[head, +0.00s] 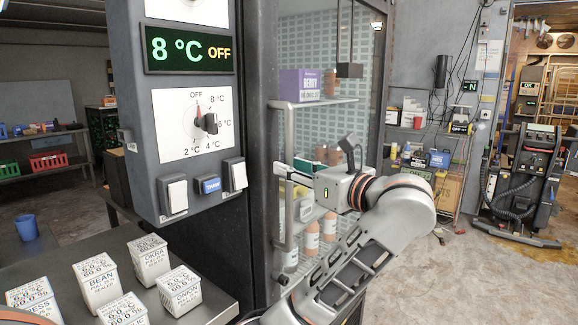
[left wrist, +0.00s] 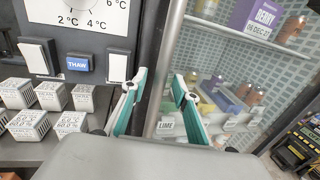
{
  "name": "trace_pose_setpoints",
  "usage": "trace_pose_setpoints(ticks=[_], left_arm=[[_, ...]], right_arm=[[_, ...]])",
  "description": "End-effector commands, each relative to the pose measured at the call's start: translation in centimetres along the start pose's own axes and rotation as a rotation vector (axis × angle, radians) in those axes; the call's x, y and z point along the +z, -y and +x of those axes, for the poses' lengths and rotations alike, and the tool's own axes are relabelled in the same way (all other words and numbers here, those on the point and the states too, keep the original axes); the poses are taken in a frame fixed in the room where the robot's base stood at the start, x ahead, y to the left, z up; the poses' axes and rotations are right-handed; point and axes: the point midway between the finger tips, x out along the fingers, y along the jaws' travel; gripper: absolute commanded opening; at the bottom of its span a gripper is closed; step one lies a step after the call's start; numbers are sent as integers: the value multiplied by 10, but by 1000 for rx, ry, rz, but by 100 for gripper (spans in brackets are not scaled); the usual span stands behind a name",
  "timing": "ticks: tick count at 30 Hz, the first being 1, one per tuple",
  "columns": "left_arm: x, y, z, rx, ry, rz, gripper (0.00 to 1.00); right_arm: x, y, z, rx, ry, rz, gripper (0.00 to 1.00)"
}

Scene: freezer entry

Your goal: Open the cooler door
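The cooler door (head: 355,60) is a tall glass panel in a dark frame and appears shut. Its pale vertical handle (head: 289,130) runs along the left side. My left gripper (head: 284,172) reaches in from the right at about mid-height of the handle. In the left wrist view the gripper (left wrist: 160,78) is open, with teal-lined fingers apart. The handle bar (left wrist: 170,45) passes between the fingertips in that picture; I cannot tell how deep it sits or whether they touch. My right gripper is not in view.
A control panel (head: 160,110) reading 8 °C OFF, with a dial and switches, juts out left of the door. Labelled boxes (head: 103,278) stand on a counter below it. Shelved goods (head: 308,85) show behind the glass. Open floor (head: 470,280) lies to the right.

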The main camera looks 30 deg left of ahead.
Motion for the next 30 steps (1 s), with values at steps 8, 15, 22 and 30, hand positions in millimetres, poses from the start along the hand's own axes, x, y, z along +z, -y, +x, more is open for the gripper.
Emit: trace_pose_setpoints(ticks=[8,15,22,30], left_arm=[[0,0,16,0,1,0,29],[0,0,16,0,0,1,27],[0,0,16,0,0,1,0],[-1,0,15,5,-1,1,0]], right_arm=[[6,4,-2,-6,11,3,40],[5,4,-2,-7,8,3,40],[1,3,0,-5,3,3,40],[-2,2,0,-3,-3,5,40]])
